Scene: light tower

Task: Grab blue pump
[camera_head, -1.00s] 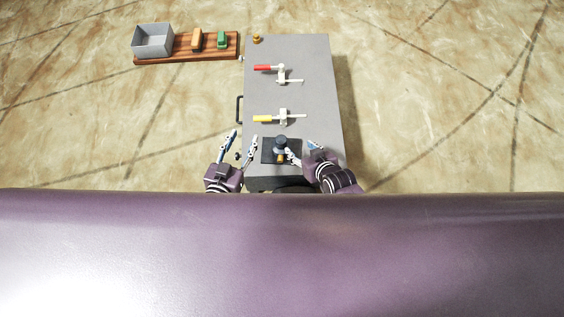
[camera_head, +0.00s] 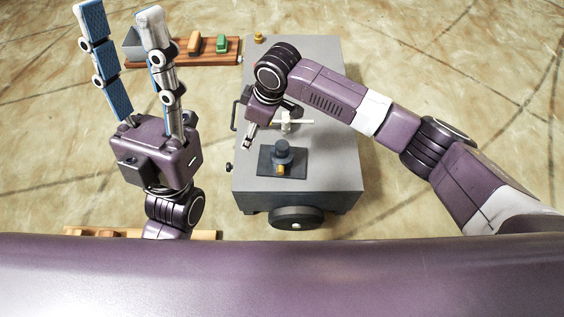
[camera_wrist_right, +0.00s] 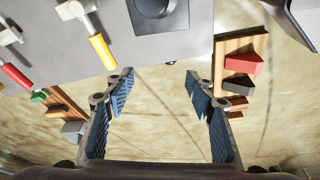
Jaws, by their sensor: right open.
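A dark blue-grey pump-like knob (camera_head: 283,155) stands upright on a square black plate (camera_head: 266,168) on top of the grey box. In the right wrist view, its round dark part (camera_wrist_right: 153,8) is cut by the top edge. My right gripper (camera_head: 248,143) hangs over the box's left edge, to the left of the knob and apart from it. In the wrist view, its fingers (camera_wrist_right: 159,78) are spread with nothing between them. My left gripper (camera_head: 123,14) is raised at the left, fingers apart and empty, far from the knob.
The grey box (camera_head: 335,165) carries a white clamp, partly hidden by my right arm; yellow (camera_wrist_right: 102,50) and red (camera_wrist_right: 14,76) handles show in the wrist view. A wooden board (camera_head: 222,58) with blocks lies beyond. Another board (camera_wrist_right: 222,100) lies nearer. Floor at right is clear.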

